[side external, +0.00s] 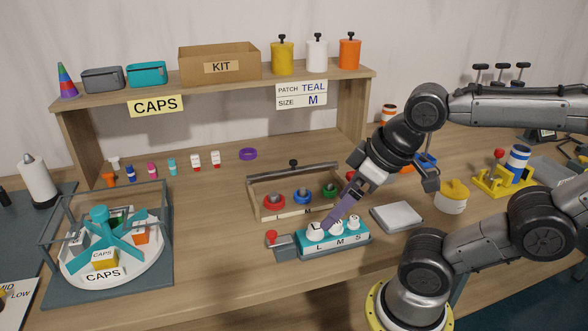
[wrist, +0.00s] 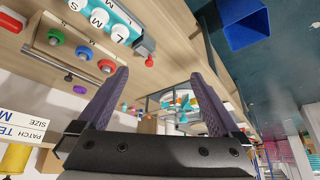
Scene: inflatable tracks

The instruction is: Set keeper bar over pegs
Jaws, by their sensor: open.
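A dark bar with a black knob (side external: 293,163) lies along the back of a shallow wooden tray (side external: 262,217); I cannot be sure it is the keeper bar. Red, blue and green ringed pieces (side external: 302,197) sit in the tray and show in the wrist view (wrist: 82,53). In front is a teal block (side external: 348,241) marked L, M, S with white pegs (side external: 316,231); it also shows in the wrist view (wrist: 118,12). My gripper (side external: 332,222) hangs over the block, one purple finger visible. In the wrist view my gripper (wrist: 160,73) is open and empty.
A grey clamp with a red knob (side external: 270,237) sits at the block's left end. A white-grey pad (side external: 397,217) lies right of it. A caps carousel (side external: 105,255) stands left, and a shelf (side external: 220,85) spans the back. Bare tabletop lies between carousel and tray.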

